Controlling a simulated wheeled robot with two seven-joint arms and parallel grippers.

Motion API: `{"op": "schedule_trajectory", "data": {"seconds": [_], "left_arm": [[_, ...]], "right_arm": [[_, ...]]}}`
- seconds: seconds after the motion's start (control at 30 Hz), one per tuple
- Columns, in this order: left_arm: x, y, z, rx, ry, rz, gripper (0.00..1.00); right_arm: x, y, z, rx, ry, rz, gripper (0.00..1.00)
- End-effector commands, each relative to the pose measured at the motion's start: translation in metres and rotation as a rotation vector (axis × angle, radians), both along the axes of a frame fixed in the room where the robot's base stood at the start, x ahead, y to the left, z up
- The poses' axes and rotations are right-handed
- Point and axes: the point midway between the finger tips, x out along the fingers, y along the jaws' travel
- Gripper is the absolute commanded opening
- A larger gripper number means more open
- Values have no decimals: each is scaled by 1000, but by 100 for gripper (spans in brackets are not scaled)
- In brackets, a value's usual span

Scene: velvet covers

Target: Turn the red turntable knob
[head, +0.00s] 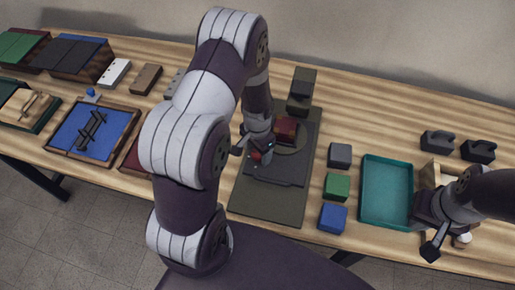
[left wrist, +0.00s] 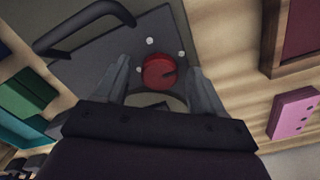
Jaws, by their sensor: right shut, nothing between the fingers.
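The red turntable knob (left wrist: 160,72) is round with a dark mark and sits on a grey plate (left wrist: 105,45) in the left wrist view. My left gripper (left wrist: 159,78) is open, with one finger on each side of the knob; contact cannot be told. In the head view, my left gripper (head: 257,154) is low over the dark turntable board (head: 270,205), with a bit of red showing between its fingers. A dark red block (head: 286,128) stands on the round turntable plate behind it. My right gripper (head: 444,240) is shut and empty at the right.
Grey, green (head: 337,186) and blue (head: 332,217) blocks stand right of the board, beside a teal tray (head: 386,190). A blue-lined tray (head: 92,130) lies to the left. A pink block (left wrist: 292,113) shows in the left wrist view. My left arm hides part of the table.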

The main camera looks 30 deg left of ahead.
Motion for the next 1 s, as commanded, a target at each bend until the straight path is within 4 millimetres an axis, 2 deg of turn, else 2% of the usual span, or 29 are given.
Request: {"op": "schedule_trajectory", "data": {"seconds": [0.07, 0.17, 0.4, 0.6, 0.73, 1.0], "left_arm": [[0, 0, 3, 0, -1, 0, 69], [1, 0, 19, 1, -3, 0, 69], [1, 0, 84, 1, -7, 0, 69], [0, 0, 120, 0, -2, 0, 69], [0, 0, 127, 0, 0, 0, 69], [0, 0, 127, 0, 0, 0, 69]], "right_arm": [[0, 0, 0, 0, 0, 0, 0], [0, 0, -2, 0, 0, 0, 0], [0, 0, -7, 0, 0, 0, 0], [0, 0, -8, 0, 0, 0, 0], [0, 0, -8, 0, 0, 0, 0], [0, 0, -8, 0, 0, 0, 0]]}}
